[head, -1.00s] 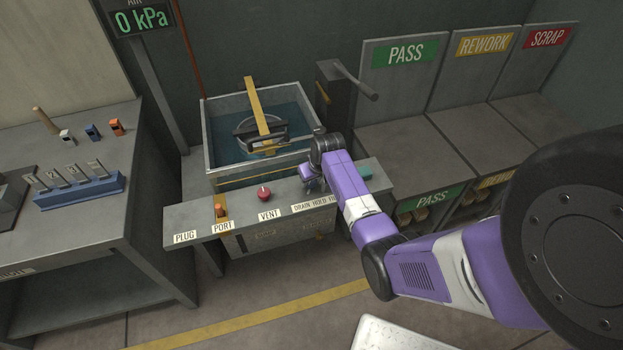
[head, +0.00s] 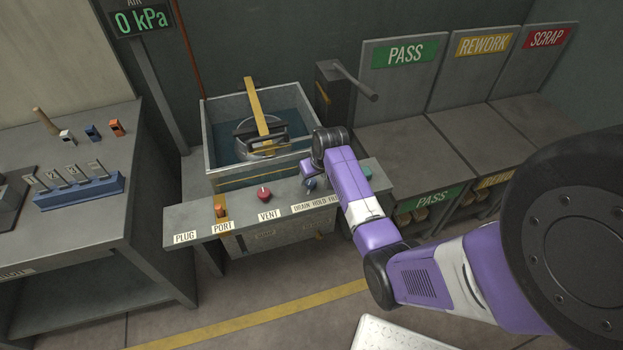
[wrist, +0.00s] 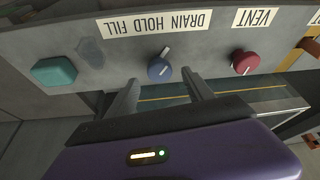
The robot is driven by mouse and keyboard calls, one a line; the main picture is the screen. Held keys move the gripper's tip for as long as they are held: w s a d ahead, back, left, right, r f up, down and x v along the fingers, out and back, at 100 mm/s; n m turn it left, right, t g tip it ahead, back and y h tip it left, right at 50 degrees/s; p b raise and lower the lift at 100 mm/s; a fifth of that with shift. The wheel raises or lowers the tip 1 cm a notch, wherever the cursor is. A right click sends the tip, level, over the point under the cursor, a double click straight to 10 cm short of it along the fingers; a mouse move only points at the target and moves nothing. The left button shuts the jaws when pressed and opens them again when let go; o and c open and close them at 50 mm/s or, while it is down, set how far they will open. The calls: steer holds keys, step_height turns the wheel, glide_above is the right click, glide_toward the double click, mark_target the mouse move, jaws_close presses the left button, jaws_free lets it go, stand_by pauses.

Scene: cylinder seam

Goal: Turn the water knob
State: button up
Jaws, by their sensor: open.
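The water knob (wrist: 159,69) is a round blue knob with a pale pointer, below the DRAIN HOLD FILL label (wrist: 153,22), which is upside down in the wrist view. Its pointer leans up and right, roughly between HOLD and DRAIN. My gripper (wrist: 160,77) is open, with one finger on each side of the knob in the picture; contact cannot be told. In the head view the knob (head: 310,184) shows just left of my purple arm; my fingers are hidden there.
A red vent knob (head: 264,194) and a teal button (wrist: 54,71) flank the knob on the grey panel (head: 190,226). Behind stands a water tank (head: 207,150) with a yellow bar (head: 257,103) across it. An orange piece (head: 219,211) stands at PORT.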

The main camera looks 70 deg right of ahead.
steer(key=shift+v, duration=2.15)
steer(key=w+d+r+t+h, duration=0.3)
steer(key=w+d+r+h, duration=0.1)
steer(key=r, duration=0.3)
steer(key=s+a+r+n+t+h, duration=0.1)
steer(key=a+r+t, duration=0.2)
steer(key=a, duration=0.7)
steer(key=s+a+r+t+h, duration=0.1)
steer(key=a+r+t, duration=0.15)
steer(key=a, duration=0.65)
steer(key=s+a+r+n+t+y, duration=0.2)
steer(key=s+a+r, duration=0.3)
steer(key=a, duration=0.4)
steer(key=s+a+r+n+t+y, duration=0.2)
steer(key=s+a+t, duration=0.1)
steer(key=s+a, duration=0.5)
steer(key=s+a+n+g+y, duration=0.2)
steer(key=s+a+n+y, duration=0.1)
steer(key=s+a, duration=0.5)
steer(key=shift+s+a+y+b, duration=0.25)
steer(key=shift+s+y+b, duration=0.25)
steer(key=shift+y, duration=0.4)
